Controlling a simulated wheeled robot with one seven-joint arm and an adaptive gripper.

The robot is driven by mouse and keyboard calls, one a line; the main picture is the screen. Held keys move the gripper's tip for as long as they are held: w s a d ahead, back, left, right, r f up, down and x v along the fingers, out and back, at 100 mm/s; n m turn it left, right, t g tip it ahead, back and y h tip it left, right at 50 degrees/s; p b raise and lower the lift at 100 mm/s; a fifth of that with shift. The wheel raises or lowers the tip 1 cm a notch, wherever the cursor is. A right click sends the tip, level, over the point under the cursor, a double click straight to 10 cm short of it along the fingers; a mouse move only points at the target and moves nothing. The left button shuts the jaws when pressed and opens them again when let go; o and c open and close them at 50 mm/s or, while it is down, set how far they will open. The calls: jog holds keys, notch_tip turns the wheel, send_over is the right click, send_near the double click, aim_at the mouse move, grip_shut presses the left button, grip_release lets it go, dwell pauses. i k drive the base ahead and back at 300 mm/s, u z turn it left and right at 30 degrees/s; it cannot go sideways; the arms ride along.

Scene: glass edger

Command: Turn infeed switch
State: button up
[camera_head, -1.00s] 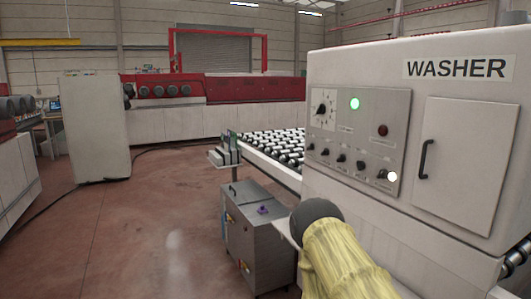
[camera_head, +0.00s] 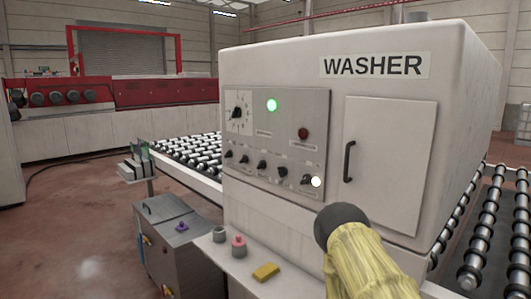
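The grey control panel (camera_head: 285,130) is on the front of the white washer (camera_head: 390,180), in the middle of the head view. It carries a row of small black knobs, among them a middle knob (camera_head: 262,165) and a rightmost knob (camera_head: 306,179). Their labels are too small to read, so I cannot tell which is the infeed switch. A bright white spot (camera_head: 316,182) shows beside the rightmost knob. My arm, with a yellow sleeve and dark rounded end, is at the bottom right, in front of the washer and below the panel. No gripper fingers show.
The panel also has a larger dial (camera_head: 237,112), a lit green lamp (camera_head: 272,105) and a red button (camera_head: 303,133). A ledge with a yellow block (camera_head: 265,271) and a grey cabinet (camera_head: 175,245) stand below. Roller conveyors (camera_head: 190,150) flank the washer. Floor is clear at left.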

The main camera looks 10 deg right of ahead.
aim_at(229, 154)
jog(key=z, duration=0.2)
jog(key=i, duration=0.7)
jog(key=u, duration=0.6)
jog(key=i, duration=0.65)
jog(key=u, duration=0.6)
